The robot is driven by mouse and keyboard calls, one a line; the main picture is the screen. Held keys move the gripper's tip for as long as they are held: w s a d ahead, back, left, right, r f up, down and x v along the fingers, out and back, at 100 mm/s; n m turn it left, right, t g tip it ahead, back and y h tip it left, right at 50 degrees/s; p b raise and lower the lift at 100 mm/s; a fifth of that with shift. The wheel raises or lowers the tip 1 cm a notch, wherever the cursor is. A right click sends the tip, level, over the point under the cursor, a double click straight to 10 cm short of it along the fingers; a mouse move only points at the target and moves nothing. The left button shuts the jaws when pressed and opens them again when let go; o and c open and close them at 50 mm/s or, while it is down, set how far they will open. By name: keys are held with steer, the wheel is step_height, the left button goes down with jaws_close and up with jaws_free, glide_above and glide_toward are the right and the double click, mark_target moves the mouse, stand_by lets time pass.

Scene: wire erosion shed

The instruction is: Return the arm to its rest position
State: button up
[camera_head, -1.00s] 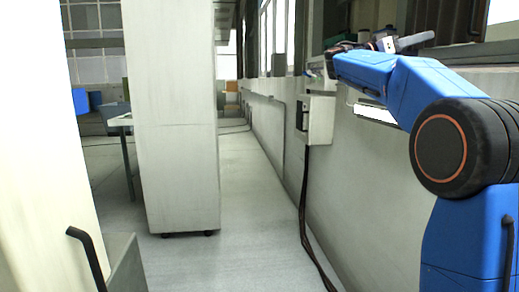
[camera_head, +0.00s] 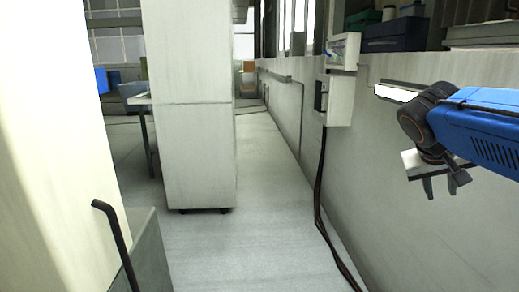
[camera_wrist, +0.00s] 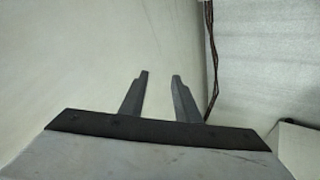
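My blue arm reaches in from the right edge of the head view. My gripper (camera_head: 446,188) hangs below its dark wrist joint, fingers pointing down, in front of the pale wall on the right. In the wrist view my gripper (camera_wrist: 159,82) shows two grey fingers apart with nothing between them. It is open and empty. Behind the fingers is only pale wall, with floor to the right. The rest of the arm is cut off by the frame's right edge.
A grey wall box (camera_head: 338,98) with dark cables (camera_head: 320,200) running to the floor is on the right wall. A shelf opening above holds a dark blue box (camera_head: 395,36). A tall white cabinet (camera_head: 198,150) stands left of centre. The aisle floor (camera_head: 262,170) is clear.

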steer(key=s+a+f+n+y, duration=0.1)
steer(key=s+a+f+y, duration=0.2)
steer(key=s+a+f, duration=0.4)
steer(key=s+a+f+n+y, duration=0.2)
steer(key=s+a+f, duration=0.4)
steer(key=f, duration=0.6)
steer(key=shift+s+a+t+y, duration=0.35)
steer(key=shift+s+y, duration=0.2)
steer(key=shift+y, duration=0.35)
steer(key=shift+r, duration=0.1)
